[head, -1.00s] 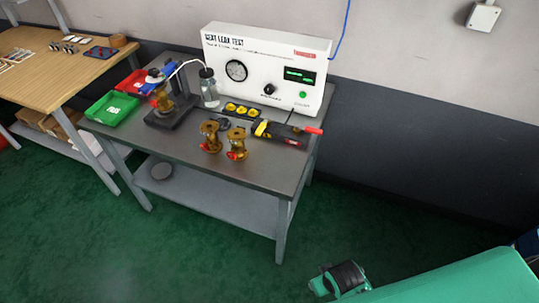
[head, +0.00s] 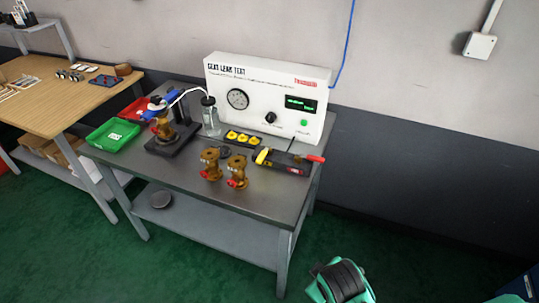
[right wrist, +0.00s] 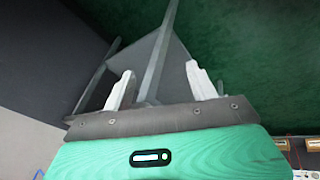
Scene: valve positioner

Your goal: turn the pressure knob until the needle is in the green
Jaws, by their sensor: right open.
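The white seat leak test box (head: 266,98) stands at the back of the grey table. On its front are a round dial gauge (head: 237,99), a black knob (head: 270,117), a green-lit display (head: 300,103) and a green button (head: 304,123). The gauge's needle and any green zone are too small to read. In the right wrist view my right gripper (right wrist: 163,88) is open, its two pale fingers wide apart with nothing between them. It points toward the table's legs and the green floor. In the head view part of my right arm (head: 341,283) shows at the bottom, away from the table. My left gripper is not in view.
The table (head: 220,190) also holds two brass valves (head: 236,172), a tool with a red tip (head: 288,160), a tray of yellow parts (head: 243,137), a clamped valve with a tube to a jar (head: 209,117), and green (head: 113,135) and red bins.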

